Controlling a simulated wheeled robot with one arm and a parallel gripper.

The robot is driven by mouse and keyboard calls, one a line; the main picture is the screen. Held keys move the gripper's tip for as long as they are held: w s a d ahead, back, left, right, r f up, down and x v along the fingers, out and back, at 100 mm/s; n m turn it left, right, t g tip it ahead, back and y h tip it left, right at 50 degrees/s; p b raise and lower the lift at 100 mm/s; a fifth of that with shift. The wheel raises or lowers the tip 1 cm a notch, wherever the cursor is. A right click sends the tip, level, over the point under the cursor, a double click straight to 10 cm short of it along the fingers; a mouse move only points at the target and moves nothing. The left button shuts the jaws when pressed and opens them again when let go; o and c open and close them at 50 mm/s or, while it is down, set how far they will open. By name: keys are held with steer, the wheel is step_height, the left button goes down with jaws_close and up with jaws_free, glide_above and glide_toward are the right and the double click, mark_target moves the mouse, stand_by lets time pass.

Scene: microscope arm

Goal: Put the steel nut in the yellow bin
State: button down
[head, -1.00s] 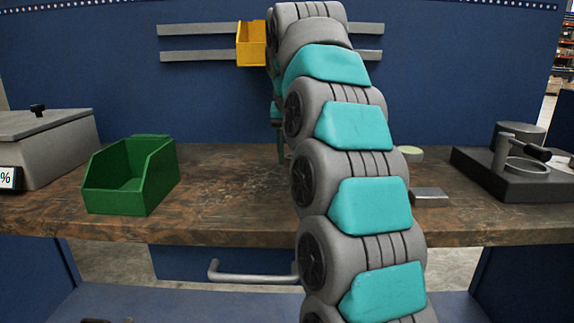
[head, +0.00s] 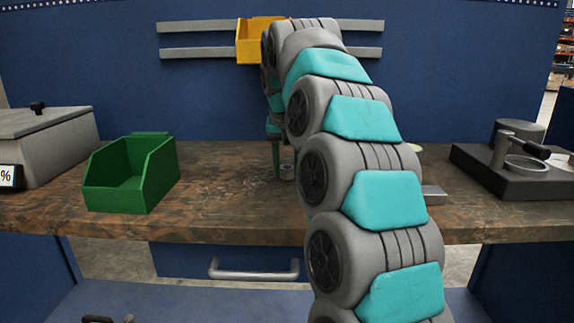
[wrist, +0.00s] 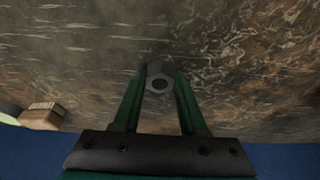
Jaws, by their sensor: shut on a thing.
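The steel nut (wrist: 158,70) is a grey ring-like piece with a dark hole, between my fingertips in the wrist view. It also shows as a small grey piece (head: 287,171) low over the bench in the head view. My gripper (wrist: 160,82) has its green fingers shut on the nut, one on each side. In the head view my gripper (head: 277,165) points down and is partly hidden by my arm. I cannot tell whether the nut touches the bench. The yellow bin (head: 252,46) hangs on the wall rails, its right side hidden by my arm.
A green bin (head: 117,197) stands on the wooden bench (head: 225,205) at the left, beside a grey lidded box (head: 42,147). A dark stand with a ring (head: 505,180) is at the right. A small metal block (head: 433,194) lies behind my arm.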

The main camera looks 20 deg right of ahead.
steer(key=shift+f, duration=0.15)
steer(key=shift+c, duration=2.2)
jaws_free()
